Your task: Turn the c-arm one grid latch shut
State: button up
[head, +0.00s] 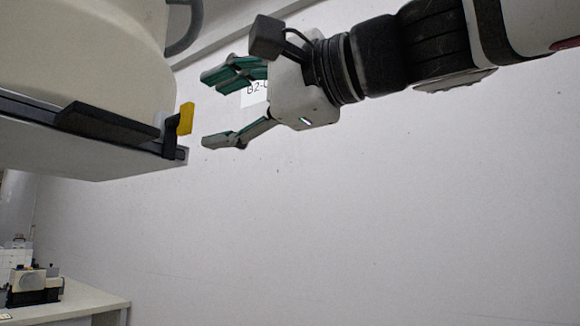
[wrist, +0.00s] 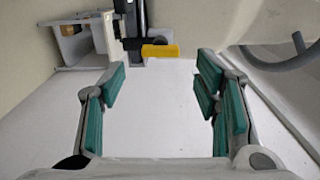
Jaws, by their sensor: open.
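The yellow latch tab (head: 186,118) sits at the right end of a dark rail (head: 75,120) on the underside of the large cream housing (head: 85,45). A black bracket holds it. In the head view the tab stands nearly upright. In the wrist view the yellow tab (wrist: 160,51) lies crosswise, ahead of the fingers and between their lines. My gripper (head: 222,108) is open and empty, a short gap to the right of the tab, its fingers pointing left at it. The green-padded fingers are spread wide in the wrist view (wrist: 160,105). Nothing touches the tab.
A grey curved handle or hose (head: 183,28) is at the top beside the housing; a similar one (wrist: 285,58) is at right in the wrist view. A white table (head: 75,302) with a small device (head: 35,285) stands low left. The space below my gripper looks clear.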

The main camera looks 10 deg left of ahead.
jog(key=v, duration=0.6)
jog(key=shift+s+d, duration=0.15)
jog(key=shift+d, duration=0.2)
jog(key=shift+f, duration=0.1)
jog(key=w+d+f+h+p, duration=0.1)
jog(key=d+f+h+p, duration=0.3)
jog(key=f, duration=0.9)
jog(key=s+d+f+n+g+h+p, duration=0.1)
jog(key=s+d+f+h, duration=0.2)
jog(key=d+f, duration=0.4)
jog(key=s+d+f+n+h+p, duration=0.1)
jog(key=s+d+f+h, duration=0.3)
jog(key=d+f, duration=0.4)
jog(key=s+d+f+n+g+h+p, duration=0.1)
jog(key=s+d+f+n+h, duration=0.1)
jog(key=s+d+f+h, duration=0.2)
jog(key=d+f+h, duration=0.1)
jog(key=d+f, duration=0.2)
jog(key=f, duration=0.5)
jog(key=shift+s+d+n+g+h, duration=0.25)
jog(key=shift+d+n+g+h, duration=0.05)
jog(key=shift+d+h, duration=0.1)
